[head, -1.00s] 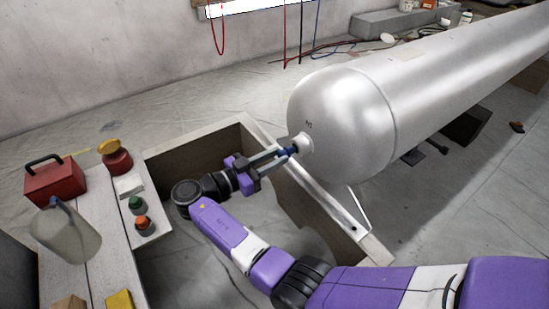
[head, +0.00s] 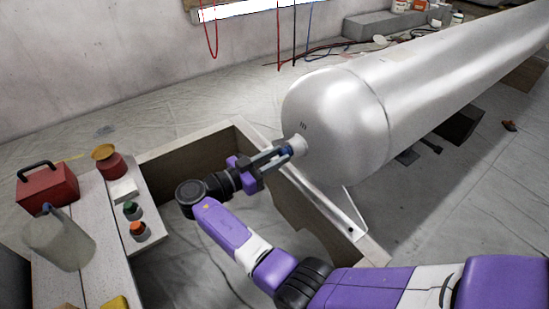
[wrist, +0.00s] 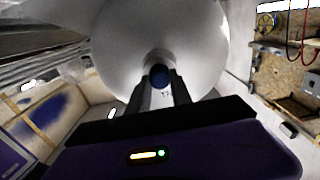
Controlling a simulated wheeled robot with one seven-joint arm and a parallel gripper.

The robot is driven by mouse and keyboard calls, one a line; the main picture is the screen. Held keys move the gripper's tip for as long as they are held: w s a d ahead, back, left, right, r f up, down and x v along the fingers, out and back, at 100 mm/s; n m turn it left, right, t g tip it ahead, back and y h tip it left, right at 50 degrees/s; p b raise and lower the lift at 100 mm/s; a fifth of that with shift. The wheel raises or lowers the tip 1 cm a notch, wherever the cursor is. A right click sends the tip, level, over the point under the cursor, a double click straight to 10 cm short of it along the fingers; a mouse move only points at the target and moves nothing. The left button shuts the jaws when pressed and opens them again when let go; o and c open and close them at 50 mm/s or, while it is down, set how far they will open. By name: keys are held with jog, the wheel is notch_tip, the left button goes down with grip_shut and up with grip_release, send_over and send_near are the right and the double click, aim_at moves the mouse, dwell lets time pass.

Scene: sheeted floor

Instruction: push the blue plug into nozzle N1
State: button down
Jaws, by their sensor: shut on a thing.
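The blue plug (head: 286,151) is held between the fingertips of my gripper (head: 284,153), at the mouth of the nozzle (head: 299,145) on the rounded end of the silver tank (head: 330,115). In the wrist view the plug (wrist: 159,76) shows as a dark blue disc between the two fingers, in front of the pale nozzle. My gripper is shut on the plug and roughly in line with the nozzle. I cannot tell how deep the plug sits in it. A small marking above the nozzle is too blurred to read surely.
A wooden frame (head: 190,145) surrounds the floor below my arm. A bench at left holds a red toolbox (head: 47,186), a clear jug (head: 60,240), a green plug (head: 132,210) and an orange plug (head: 138,230). Hoses hang on the back wall.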

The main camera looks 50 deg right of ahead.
jog(key=c, duration=1.1)
grip_release()
jog(key=shift+p+v, duration=0.5)
jog(key=shift+v, duration=3.35)
